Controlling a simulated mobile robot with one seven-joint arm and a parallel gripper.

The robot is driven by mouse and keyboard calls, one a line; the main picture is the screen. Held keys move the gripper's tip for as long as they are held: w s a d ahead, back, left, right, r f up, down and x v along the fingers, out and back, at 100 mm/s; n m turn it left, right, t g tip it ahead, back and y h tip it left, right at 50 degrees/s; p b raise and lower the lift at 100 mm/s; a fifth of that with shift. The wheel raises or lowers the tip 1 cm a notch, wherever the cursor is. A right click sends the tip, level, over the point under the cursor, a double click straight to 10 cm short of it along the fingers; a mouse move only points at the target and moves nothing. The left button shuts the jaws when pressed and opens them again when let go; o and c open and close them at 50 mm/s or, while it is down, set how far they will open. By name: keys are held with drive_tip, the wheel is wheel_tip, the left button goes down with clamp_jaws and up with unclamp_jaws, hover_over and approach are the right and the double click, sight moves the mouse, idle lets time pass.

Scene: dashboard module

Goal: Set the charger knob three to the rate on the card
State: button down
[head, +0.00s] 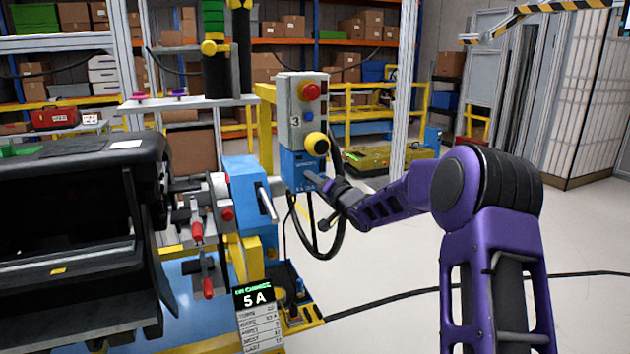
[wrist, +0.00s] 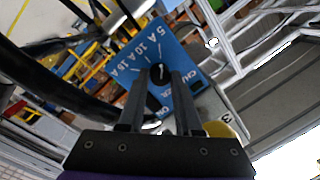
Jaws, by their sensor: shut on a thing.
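In the wrist view the panel (wrist: 180,55) appears turned, with 5 A, 10 A and 15 A printed around a black knob (wrist: 160,73) bearing a white mark. My gripper (head: 318,184) is at the panel, shut on the knob, with a finger on either side in the wrist view (wrist: 158,90). I cannot tell exactly which rate the mark meets. The card (head: 257,315) reads 5 A in large figures.
A black cable (head: 340,215) loops beside the box. A black dashboard module (head: 75,210) stands at left. The floor at right is mostly clear.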

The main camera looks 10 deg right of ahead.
drive_tip(key=shift+n, duration=0.4)
drive_tip(key=shift+r+n+g+h+b, duration=0.2)
drive_tip(key=shift+n+b, duration=0.5)
drive_tip(key=shift+n, duration=1.2)
drive_tip(key=shift+f+n+g+h+b, duration=0.2)
drive_tip(key=shift+n+b, duration=0.5)
drive_tip(key=shift+n, duration=1.2)
drive_tip(key=shift+r, duration=0.15)
drive_tip(key=c, duration=0.6)
unclamp_jaws()
